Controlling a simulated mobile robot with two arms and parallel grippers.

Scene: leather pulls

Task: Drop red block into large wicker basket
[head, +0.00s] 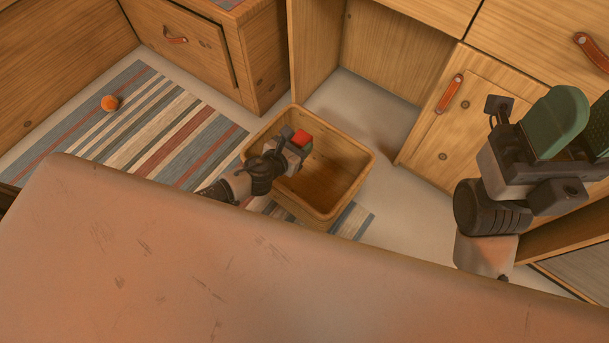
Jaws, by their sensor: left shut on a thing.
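The red block (302,137) is held at the tip of my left gripper (299,144), which is shut on it. The gripper and block are over the left part of the large basket's opening, near its upper left rim. The large basket (352,147) is a tan, wood-coloured open box with rounded corners. Its visible inside is empty; my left arm hides part of its left side. My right gripper (586,124), with green finger pads, is at the right, far from the basket. Its fingers stand apart with nothing seen between them, and one is cut off by the picture edge.
Wooden cabinets with leather pulls (450,93) stand behind and to the right. An open recess (375,100) lies behind the basket. A large worn brown surface (230,270) fills the foreground.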

